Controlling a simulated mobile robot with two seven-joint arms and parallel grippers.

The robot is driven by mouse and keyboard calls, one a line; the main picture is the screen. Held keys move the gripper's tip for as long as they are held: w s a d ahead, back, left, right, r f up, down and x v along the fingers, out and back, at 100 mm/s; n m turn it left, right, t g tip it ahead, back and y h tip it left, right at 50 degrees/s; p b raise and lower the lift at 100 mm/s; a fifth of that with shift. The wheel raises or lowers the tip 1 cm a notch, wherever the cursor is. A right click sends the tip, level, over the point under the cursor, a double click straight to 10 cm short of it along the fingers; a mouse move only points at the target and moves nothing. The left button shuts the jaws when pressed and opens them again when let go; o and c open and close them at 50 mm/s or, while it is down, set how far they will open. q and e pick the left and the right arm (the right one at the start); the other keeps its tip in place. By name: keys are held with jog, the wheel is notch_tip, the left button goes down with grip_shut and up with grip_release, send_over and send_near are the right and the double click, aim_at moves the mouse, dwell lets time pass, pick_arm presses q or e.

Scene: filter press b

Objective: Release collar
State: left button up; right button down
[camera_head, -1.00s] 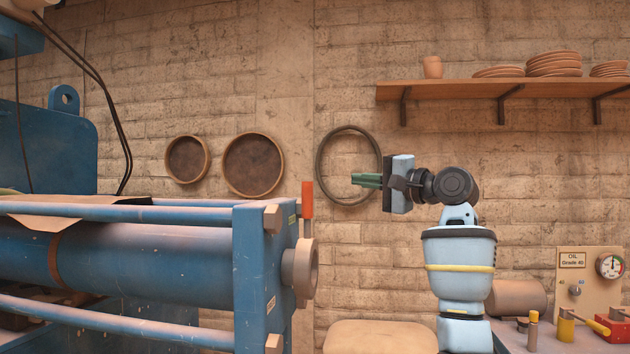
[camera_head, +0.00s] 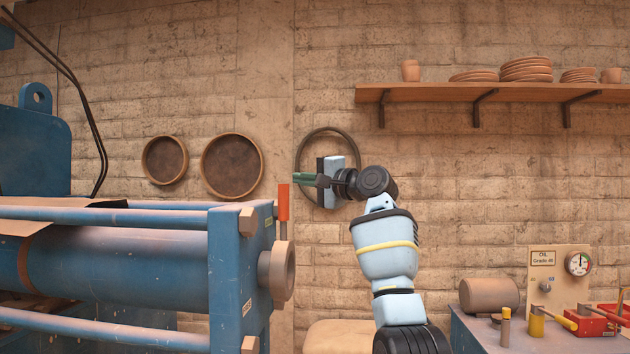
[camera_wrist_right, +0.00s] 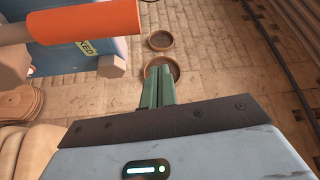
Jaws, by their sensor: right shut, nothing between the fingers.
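The collar (camera_head: 284,272) is a beige round ring on the end plate of the blue press. Its orange handle (camera_head: 283,202) stands upright above it. In the right wrist view the handle (camera_wrist_right: 85,20) crosses the top left, beside a yellow label that is only partly readable, ending in "KED". My right gripper (camera_head: 303,179) has green fingers pointing left, a little right of and above the handle's top in the head view. The fingers (camera_wrist_right: 158,88) are together and empty, apart from the handle. My left gripper is out of view.
The blue press (camera_head: 130,265) fills the lower left, with a beige nut (camera_head: 248,220) on its end plate. A bench (camera_head: 485,335) with an oil gauge panel (camera_head: 558,280) stands at the lower right. A shelf (camera_head: 440,94) with plates hangs above.

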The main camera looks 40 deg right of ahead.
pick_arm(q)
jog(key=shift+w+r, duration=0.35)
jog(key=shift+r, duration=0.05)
pick_arm(e)
jog(key=a, duration=0.1)
jog(key=s+a, duration=0.1)
jog(key=a, duration=0.1)
jog(key=shift+s+a+f, duration=0.3)
jog(key=shift+s+f, duration=0.05)
jog(key=shift+s, duration=0.05)
jog(key=shift+w, duration=0.1)
